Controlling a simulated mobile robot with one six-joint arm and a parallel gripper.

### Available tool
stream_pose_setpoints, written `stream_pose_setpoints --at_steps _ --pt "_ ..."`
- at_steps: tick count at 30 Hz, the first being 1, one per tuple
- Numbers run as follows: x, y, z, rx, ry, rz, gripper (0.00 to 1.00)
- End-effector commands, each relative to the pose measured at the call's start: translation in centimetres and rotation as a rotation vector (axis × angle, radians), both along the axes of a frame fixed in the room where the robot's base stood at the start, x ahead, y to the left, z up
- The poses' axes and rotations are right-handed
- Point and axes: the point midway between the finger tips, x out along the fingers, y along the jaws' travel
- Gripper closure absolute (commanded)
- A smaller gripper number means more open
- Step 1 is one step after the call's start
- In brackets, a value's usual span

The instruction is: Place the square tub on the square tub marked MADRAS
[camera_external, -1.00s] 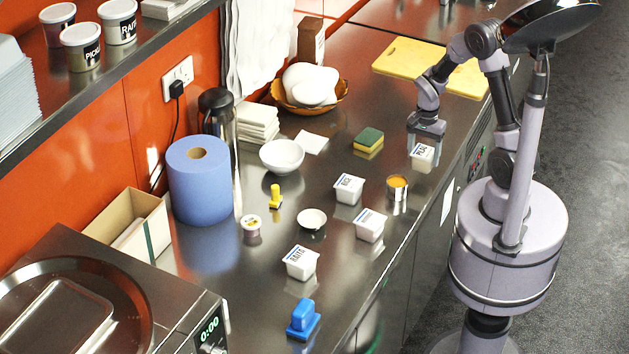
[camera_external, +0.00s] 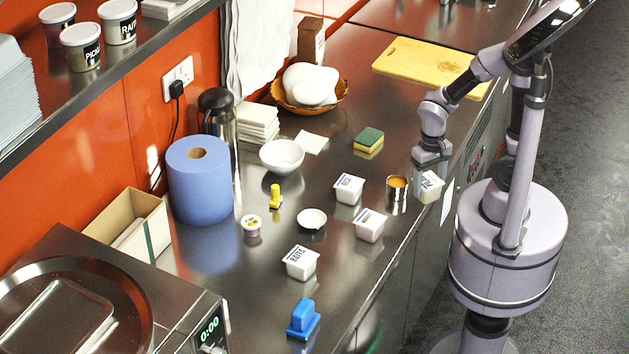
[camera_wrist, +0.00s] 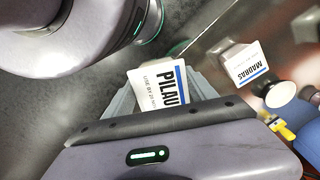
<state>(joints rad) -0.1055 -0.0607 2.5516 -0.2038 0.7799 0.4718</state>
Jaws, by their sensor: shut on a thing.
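My gripper (camera_external: 430,168) is shut on a white square tub (camera_external: 431,188) at the counter's front edge, beside the open tin. In the wrist view this tub (camera_wrist: 157,86) reads PILAU on its lid, with a blue stripe, between the fingers. The square tub marked MADRAS (camera_wrist: 246,64) stands apart to the upper right in the wrist view. In the external view a tub whose label is too small to read, likely the MADRAS one (camera_external: 370,225), stands on the counter left of and nearer than my gripper. Its lid is bare.
An open tin with orange contents (camera_external: 397,187) stands between my gripper and the other tubs. Tubs marked RICE (camera_external: 348,190) and RAITA (camera_external: 300,263), a small white dish (camera_external: 312,219), a yellow stamp-like thing (camera_external: 275,197) and a sponge (camera_external: 369,143) are nearby.

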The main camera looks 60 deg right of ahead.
Motion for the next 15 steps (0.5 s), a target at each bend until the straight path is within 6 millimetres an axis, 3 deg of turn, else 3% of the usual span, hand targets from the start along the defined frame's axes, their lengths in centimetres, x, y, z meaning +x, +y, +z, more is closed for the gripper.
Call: stream_pose_setpoints --at_steps 3,9,15 --pt "-1.3 4.0 1.5 0.006 -0.026 0.311 0.85" --pt "-2.9 6.7 2.8 0.008 -0.020 0.560 0.85" --pt "0.0 8.0 4.0 0.006 -0.008 0.573 0.85"
